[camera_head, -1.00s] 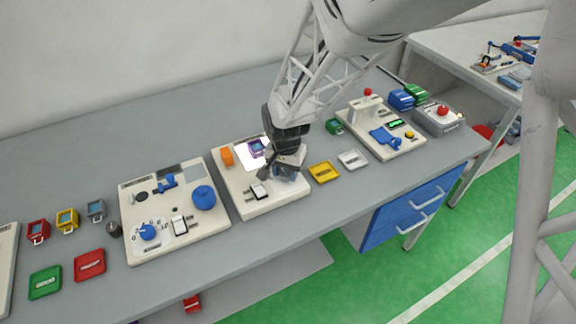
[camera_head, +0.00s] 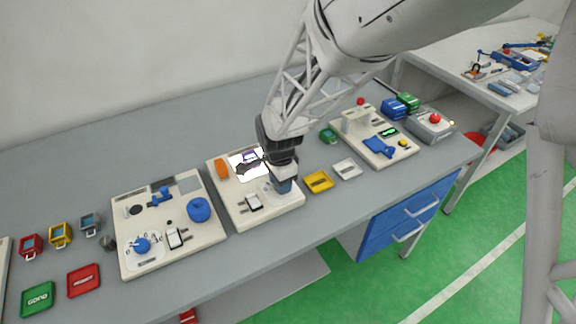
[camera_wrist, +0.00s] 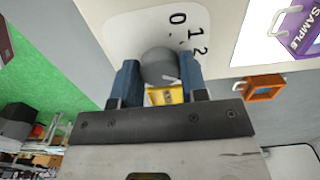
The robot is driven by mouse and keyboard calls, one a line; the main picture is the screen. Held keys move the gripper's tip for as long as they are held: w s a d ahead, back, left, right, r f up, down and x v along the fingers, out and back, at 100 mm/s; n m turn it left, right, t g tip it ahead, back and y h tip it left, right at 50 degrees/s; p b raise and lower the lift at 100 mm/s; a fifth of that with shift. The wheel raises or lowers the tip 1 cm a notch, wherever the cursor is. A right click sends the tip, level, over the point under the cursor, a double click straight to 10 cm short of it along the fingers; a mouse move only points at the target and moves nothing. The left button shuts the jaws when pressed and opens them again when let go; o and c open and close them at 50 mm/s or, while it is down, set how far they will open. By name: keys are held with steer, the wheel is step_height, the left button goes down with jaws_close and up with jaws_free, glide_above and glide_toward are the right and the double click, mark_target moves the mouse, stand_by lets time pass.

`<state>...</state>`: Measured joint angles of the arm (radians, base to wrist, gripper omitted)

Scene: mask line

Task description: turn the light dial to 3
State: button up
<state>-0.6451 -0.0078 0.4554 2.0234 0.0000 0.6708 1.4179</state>
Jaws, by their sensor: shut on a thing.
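The light dial is a round grey knob (camera_wrist: 160,65) on a white plate (camera_wrist: 150,28) printed with 0, 1 and 2; further marks are hidden in the wrist view. My gripper (camera_wrist: 160,75) has its two blue fingers on either side of the knob, closed on it. A yellow piece (camera_wrist: 165,96) shows between the fingers; I cannot tell whether it belongs to the dial. In the head view my gripper (camera_head: 283,186) points down at the front right of the middle cream board (camera_head: 222,198) and hides the dial. The dial's pointer setting cannot be read.
The middle board also holds a bright lit panel (camera_head: 240,160), an orange block (camera_head: 221,169) and a rocker switch (camera_head: 253,202). A yellow tray (camera_head: 319,181) lies close right of the gripper. The left board has a blue dial (camera_head: 142,245). Bare table lies behind the boards.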

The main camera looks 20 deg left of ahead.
stand_by(0.4)
steer(key=o, duration=0.9)
steer(key=shift+r, duration=3.95)
